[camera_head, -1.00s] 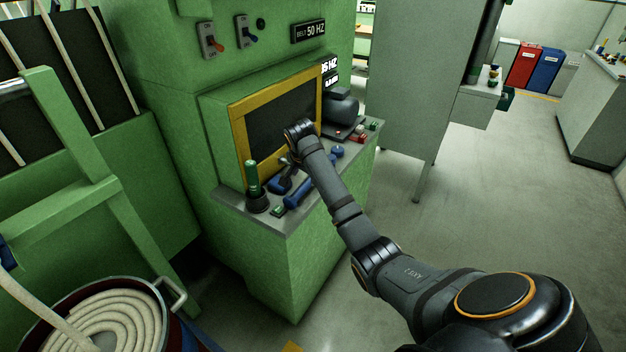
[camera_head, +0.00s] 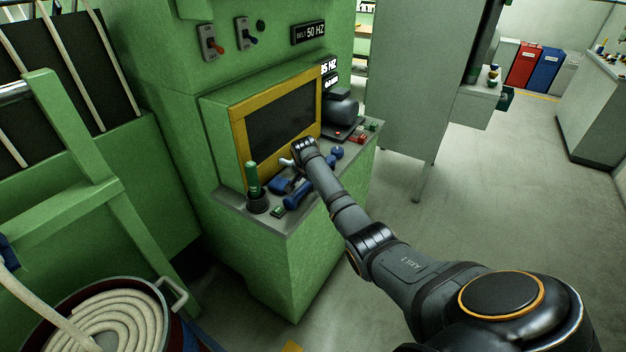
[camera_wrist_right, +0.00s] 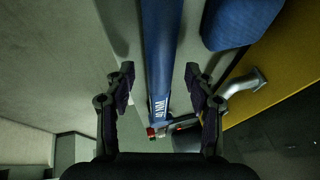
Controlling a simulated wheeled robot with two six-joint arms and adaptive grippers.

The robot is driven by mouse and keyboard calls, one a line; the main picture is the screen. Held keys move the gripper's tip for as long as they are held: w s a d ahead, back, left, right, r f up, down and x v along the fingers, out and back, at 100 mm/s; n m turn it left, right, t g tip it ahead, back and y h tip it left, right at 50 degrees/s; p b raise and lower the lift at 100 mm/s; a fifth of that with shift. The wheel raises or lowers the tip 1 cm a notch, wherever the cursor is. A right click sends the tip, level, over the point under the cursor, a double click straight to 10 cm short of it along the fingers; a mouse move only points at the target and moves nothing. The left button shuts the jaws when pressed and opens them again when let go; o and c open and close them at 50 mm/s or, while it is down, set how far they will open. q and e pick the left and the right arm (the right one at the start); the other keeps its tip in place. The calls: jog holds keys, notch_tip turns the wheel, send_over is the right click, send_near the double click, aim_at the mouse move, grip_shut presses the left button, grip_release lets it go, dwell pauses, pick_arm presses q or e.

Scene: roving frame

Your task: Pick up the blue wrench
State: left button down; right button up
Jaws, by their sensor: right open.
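The blue wrench (camera_head: 298,196) appears to be the long blue bar on the grey ledge of the green machine; its middle is partly behind my right arm in the head view. In the right wrist view the blue bar (camera_wrist_right: 160,50), with white lettering, runs lengthwise between my fingers. My right gripper (camera_wrist_right: 160,72) is open, one finger on each side of the bar, with gaps visible on both sides. Its fingertips are mostly hidden in the head view. I cannot tell its height above the bar. My left gripper is out of view.
A green-handled tool (camera_head: 253,178) stands in a dark holder at the ledge's left. A dark motor-like unit (camera_head: 341,108) stands at the back right. The yellow-framed panel (camera_head: 240,150) rises behind.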

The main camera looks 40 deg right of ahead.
jog(key=shift+w+d+f, duration=0.1)
jog(key=shift+w+f, duration=0.1)
jog(key=shift+f, duration=0.25)
jog(key=shift+s+r, duration=0.1)
jog(key=shift+c, duration=0.4)
grip_shut()
